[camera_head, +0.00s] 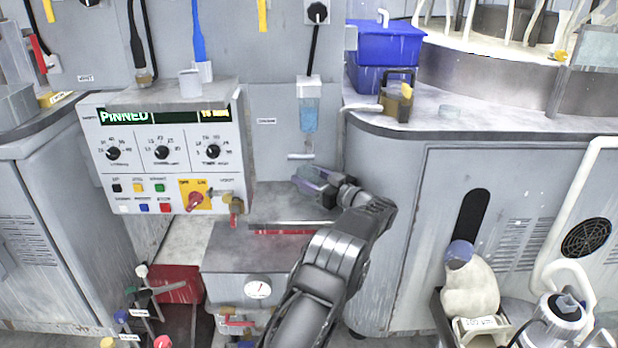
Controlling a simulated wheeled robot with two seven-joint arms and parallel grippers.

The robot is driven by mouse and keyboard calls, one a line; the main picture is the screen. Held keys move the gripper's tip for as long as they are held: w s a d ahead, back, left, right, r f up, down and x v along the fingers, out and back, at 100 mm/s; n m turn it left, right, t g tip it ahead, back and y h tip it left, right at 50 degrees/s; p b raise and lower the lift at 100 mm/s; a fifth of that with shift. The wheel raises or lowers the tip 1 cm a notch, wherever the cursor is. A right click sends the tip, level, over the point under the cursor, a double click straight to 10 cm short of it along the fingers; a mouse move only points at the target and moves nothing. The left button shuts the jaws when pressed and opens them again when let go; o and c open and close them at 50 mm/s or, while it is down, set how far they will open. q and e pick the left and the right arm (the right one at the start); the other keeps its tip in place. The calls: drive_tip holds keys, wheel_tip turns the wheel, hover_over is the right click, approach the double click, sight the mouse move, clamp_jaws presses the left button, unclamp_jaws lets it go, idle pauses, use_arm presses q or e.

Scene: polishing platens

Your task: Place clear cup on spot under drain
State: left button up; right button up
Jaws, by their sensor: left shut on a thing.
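My left gripper (328,188) reaches up from the bottom middle and is shut on a clear, faintly purple thing at its tips, which looks like the clear cup (312,177). The cup is small, and its exact tilt is hard to tell. It is held above a grey ledge (275,217) and just below a small horizontal spout (300,156) on the grey wall, which may be the drain. I cannot clearly make out a marked spot on the ledge. My right gripper is not in view.
A control panel (130,172) with knobs and buttons stands left of the gripper. A blue bottle (309,115) hangs above the spout. A grey cabinet with a benchtop (440,127) is on the right, with a blue bin (385,45). A white jug (470,290) stands lower right.

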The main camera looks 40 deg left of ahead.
use_arm(q)
drive_tip(key=shift+f, duration=0.1)
drive_tip(key=shift+f, duration=0.15)
drive_tip(key=o, duration=1.4)
drive_tip(key=shift+r, duration=0.35)
drive_tip(key=d, duration=0.8)
drive_tip(key=s+d+p, duration=0.1)
drive_tip(key=d, duration=0.3)
drive_tip(key=shift+f, duration=0.1)
